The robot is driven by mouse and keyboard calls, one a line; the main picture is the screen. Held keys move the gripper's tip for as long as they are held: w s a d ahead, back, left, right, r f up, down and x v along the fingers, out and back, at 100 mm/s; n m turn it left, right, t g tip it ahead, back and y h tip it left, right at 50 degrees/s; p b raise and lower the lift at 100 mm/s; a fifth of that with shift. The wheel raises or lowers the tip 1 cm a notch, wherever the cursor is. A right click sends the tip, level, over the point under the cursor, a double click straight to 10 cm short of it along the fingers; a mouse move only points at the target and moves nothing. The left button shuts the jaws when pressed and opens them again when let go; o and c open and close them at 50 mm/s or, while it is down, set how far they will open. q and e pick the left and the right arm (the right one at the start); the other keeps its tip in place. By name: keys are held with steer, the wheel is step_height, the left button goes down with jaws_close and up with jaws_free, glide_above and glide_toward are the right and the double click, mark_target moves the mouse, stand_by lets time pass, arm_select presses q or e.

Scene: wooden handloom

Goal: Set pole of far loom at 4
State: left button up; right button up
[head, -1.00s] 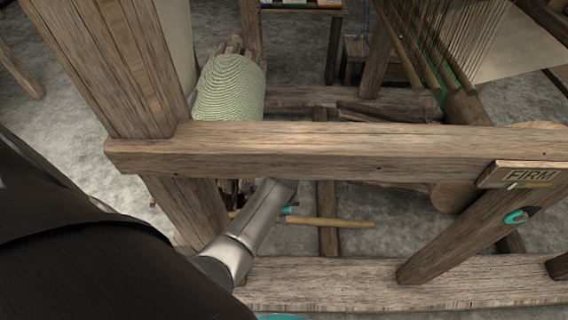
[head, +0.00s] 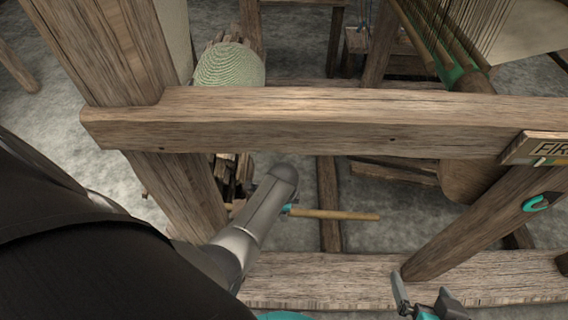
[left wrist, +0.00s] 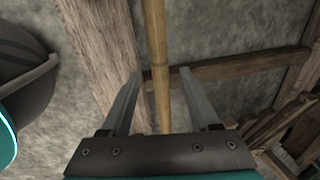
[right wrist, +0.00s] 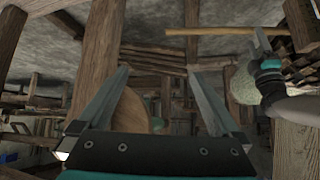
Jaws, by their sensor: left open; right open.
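A slim light-wood pole (head: 335,215) lies level below the loom's thick beam in the head view. In the left wrist view the pole (left wrist: 155,45) runs lengthwise between the open fingers of my left gripper (left wrist: 158,75); I cannot tell whether they touch it. In the head view my forearm hides most of that gripper. My right gripper (head: 425,298) is open and empty at the bottom of the head view. The right wrist view shows its spread fingers (right wrist: 157,72), with the pole (right wrist: 215,31) beyond them at the upper right, beside my left gripper.
The loom's thick beam (head: 290,122) crosses above my left forearm. A low rail (head: 330,282) runs below. A green-white cloth roll (head: 230,68) is behind.

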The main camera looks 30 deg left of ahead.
arm_select(q)
steer(key=shift+w+a+f+b, duration=0.1)
steer(key=shift+w+f+b, duration=0.05)
steer(key=shift+f+b, duration=0.7)
steer(key=shift+f, duration=0.55)
steer(key=shift+w+a+f+b, duration=0.15)
steer(key=shift+f+b, duration=0.15)
steer(key=shift+b, duration=0.2)
arm_select(e)
steer(key=shift+w+a+r+t+y, duration=0.3)
steer(key=shift+a+t+y, duration=0.15)
steer(key=shift+a+t, duration=0.4)
steer(key=shift+w+a+r+t+y, duration=0.25)
steer(key=shift+a+t+y, duration=0.25)
steer(key=shift+a+t, duration=0.35)
steer(key=shift+w+a+r+t+y, duration=0.3)
steer(key=shift+a+t+y, duration=0.15)
steer(key=shift+a+t, duration=0.4)
arm_select(q)
jaws_close()
